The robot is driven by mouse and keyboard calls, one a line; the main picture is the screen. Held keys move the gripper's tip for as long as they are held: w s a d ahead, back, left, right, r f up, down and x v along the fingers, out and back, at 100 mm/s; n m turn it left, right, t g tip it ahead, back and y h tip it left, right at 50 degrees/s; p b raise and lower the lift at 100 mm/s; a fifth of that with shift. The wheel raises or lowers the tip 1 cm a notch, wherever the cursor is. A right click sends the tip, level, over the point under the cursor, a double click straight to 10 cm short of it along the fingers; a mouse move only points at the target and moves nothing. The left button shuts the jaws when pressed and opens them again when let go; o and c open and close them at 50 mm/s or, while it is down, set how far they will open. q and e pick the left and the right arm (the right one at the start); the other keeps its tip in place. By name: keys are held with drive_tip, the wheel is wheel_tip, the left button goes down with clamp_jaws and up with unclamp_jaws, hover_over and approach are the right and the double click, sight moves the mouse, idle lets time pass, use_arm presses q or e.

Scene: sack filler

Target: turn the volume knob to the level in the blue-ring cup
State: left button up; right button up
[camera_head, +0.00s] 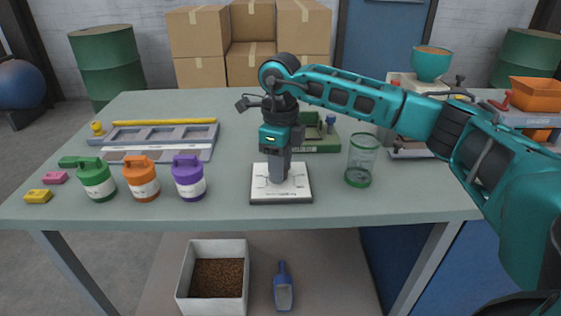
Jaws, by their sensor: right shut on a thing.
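My right gripper (279,178) points straight down onto a white plate with a dark edge (296,197) at the middle of the table. Its fingers are shut at the plate's centre, and they hide the knob there. Faint markings show on the plate, too small to read. A clear glass cup (362,158) with green rings stands upright to the right of the plate. I cannot make out a cup with a blue ring. My left gripper is not in view.
Green (97,182), orange (141,180) and purple (188,179) lidded jars stand to the left. A grey rack (160,143) and a green tray (320,147) lie behind. My right arm crosses above the table's right side. The front strip is clear.

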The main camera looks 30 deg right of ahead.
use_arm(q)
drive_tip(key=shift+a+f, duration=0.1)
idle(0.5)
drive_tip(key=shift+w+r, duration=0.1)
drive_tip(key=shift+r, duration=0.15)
use_arm(e)
drive_tip(key=o, duration=1)
drive_tip(key=shift+o, duration=0.2)
use_arm(q)
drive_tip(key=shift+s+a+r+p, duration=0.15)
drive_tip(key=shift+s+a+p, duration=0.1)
drive_tip(key=shift+p, duration=0.5)
use_arm(e)
wheel_tip(320, 180, up, 13)
